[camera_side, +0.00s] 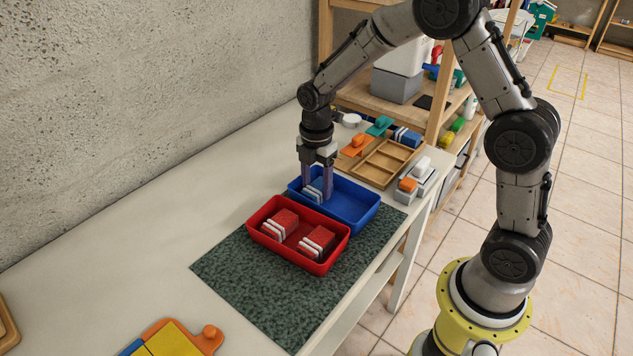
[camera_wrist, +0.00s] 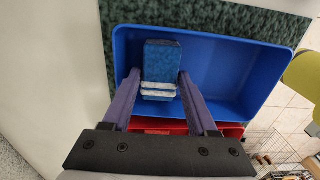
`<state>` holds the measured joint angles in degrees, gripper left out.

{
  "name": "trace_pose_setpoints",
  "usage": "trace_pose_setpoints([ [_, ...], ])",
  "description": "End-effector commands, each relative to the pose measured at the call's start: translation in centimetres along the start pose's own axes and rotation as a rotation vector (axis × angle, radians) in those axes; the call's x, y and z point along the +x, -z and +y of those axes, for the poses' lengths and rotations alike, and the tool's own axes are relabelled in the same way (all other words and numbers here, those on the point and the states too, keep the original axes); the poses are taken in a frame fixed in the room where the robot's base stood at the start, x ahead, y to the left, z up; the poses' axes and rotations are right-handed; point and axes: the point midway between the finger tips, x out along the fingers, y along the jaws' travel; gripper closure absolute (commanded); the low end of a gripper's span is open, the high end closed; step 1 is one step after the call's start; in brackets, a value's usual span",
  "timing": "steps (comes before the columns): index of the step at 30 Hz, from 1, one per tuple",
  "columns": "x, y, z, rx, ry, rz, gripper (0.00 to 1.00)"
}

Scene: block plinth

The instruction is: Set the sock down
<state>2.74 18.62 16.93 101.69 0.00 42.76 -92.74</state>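The sock is a blue folded block with white bands (camera_wrist: 161,62), at the left end of the blue bin (camera_wrist: 225,45) in the wrist view. In the side view it shows (camera_side: 314,190) low between the bin walls. My gripper (camera_wrist: 160,75) points down into the bin, and its two purple fingers stand against the sock's left and right sides. It looks shut on the sock. In the side view my gripper (camera_side: 317,192) has its fingertips below the bin's rim. I cannot tell whether the sock rests on the bin floor.
A red bin (camera_side: 334,258) with two red banded socks (camera_side: 280,222) sits beside the blue bin, on a dark green mat (camera_side: 245,272). A wooden tray (camera_side: 382,163) and several small items lie behind. Orange and yellow pieces (camera_side: 172,340) lie at the front. The table's left side is clear.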

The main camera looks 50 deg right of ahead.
Motion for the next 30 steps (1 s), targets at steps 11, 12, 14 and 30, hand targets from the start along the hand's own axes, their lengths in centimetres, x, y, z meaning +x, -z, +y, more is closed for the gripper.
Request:
trace_pose_setpoints([
  [11,-0.3,0.0,0.0,0.000,-0.001,0.000,0.34],
  [12,-0.6,0.0,0.0,0.000,-0.002,0.000,0.34],
  [14,-1.2,0.0,0.1,0.000,-0.003,0.000,0.34],
  [30,-11.0,0.0,0.1,0.000,-0.004,0.000,0.34],
])
